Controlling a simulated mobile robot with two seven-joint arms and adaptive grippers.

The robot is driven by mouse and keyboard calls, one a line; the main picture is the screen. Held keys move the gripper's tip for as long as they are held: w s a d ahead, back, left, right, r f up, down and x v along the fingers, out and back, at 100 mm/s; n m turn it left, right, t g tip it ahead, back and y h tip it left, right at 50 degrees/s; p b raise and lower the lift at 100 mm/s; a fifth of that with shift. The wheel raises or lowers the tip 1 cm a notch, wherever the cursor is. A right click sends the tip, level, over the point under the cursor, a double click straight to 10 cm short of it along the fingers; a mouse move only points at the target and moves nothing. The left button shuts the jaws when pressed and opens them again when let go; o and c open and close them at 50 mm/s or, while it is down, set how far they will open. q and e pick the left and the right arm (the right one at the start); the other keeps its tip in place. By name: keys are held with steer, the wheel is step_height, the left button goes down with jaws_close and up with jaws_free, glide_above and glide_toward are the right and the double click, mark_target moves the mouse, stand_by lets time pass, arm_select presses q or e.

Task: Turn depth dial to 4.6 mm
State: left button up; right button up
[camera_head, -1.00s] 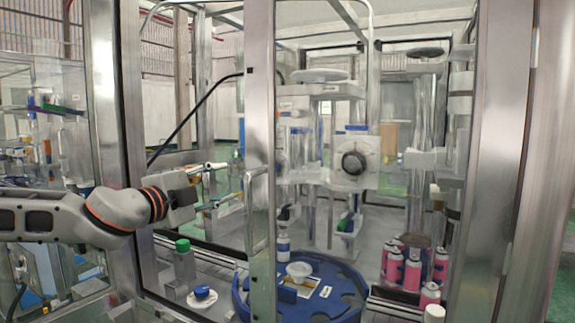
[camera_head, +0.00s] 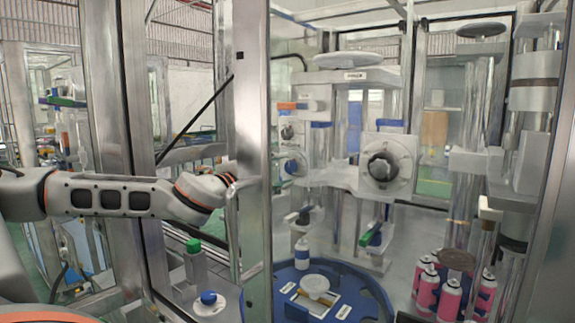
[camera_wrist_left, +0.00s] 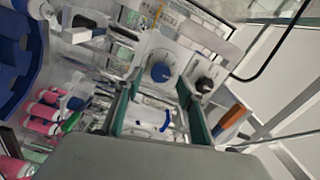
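A black dial (camera_head: 382,166) on a square white plate faces me on the crimping machine. A smaller blue dial (camera_head: 291,166) sits to its left, with another small knob (camera_head: 287,132) above it. No dial marking is readable. The left wrist view shows a blue dial (camera_wrist_left: 160,72) and a black dial (camera_wrist_left: 204,85) ahead of the fingers. My left gripper (camera_wrist_left: 155,105) is open, its two fingers spread apart. A white part with a blue band (camera_wrist_left: 150,120) shows between them; I cannot tell whether they touch it. In the head view the cabinet post hides this gripper. My right gripper is out of view.
A metal cabinet post (camera_head: 250,150) stands by my left wrist. Pink cans (camera_head: 428,288) stand at right. A green-capped bottle (camera_head: 195,262) stands at left.

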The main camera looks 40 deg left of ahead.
arm_select(q)
steer(key=w, duration=0.1)
steer(key=w+p, duration=0.1)
steer(key=w, duration=0.1)
steer(key=shift+a+p, duration=0.2)
steer(key=shift+p, duration=0.1)
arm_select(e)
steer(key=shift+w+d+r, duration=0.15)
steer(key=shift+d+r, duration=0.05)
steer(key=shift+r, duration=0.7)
arm_select(q)
steer(key=c, duration=1.1)
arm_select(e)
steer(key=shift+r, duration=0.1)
